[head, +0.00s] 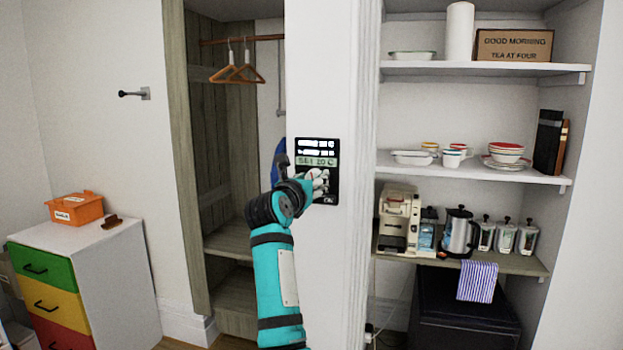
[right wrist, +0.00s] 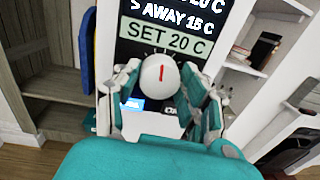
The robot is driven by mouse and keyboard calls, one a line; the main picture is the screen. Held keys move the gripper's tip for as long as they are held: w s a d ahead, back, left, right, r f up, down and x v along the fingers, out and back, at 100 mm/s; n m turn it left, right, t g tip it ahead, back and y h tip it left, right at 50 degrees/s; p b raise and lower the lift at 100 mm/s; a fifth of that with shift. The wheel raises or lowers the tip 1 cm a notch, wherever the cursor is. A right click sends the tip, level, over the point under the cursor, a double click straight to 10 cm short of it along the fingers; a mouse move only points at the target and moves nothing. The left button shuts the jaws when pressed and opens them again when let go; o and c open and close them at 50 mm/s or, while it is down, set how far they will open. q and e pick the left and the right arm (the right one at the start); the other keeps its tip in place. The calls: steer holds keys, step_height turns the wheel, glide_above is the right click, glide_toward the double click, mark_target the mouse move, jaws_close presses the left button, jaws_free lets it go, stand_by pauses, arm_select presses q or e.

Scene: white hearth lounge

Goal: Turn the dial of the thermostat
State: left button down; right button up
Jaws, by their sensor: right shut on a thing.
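The thermostat (head: 331,150) is a black panel on the white wall post between the open wardrobe and the shelves. In the right wrist view its display (right wrist: 168,38) reads "SET 20 C", with "AWAY 15 C" above. Its dial (right wrist: 160,71) is a round white knob with a red mark that stands almost upright. My right gripper (right wrist: 150,92) has its fingers on both sides of the dial and is shut on it. In the head view my right gripper (head: 316,181) covers the dial and the panel's lower part. My left gripper is not in view.
An open wardrobe with hangers (head: 237,73) is on the left of the post. Shelves with dishes (head: 505,153), a coffee machine (head: 396,222) and a kettle (head: 459,234) are on the right. A drawer unit (head: 110,262) stands at far left.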

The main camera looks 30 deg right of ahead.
steer(key=n+p, duration=0.1)
steer(key=n, duration=0.1)
steer(key=n+p, duration=0.2)
steer(key=shift+r+n, duration=0.2)
steer(key=shift+n, duration=0.1)
steer(key=n+p, duration=0.6)
steer(key=p, duration=0.1)
steer(key=shift+a+t, duration=0.1)
steer(key=shift+t, duration=0.3)
steer(key=shift+w+f+n+p, duration=0.1)
steer(key=shift+f+n+p, duration=0.1)
steer(key=shift+n+p, duration=1)
steer(key=o, duration=1.2)
steer(key=shift+f, duration=0.1)
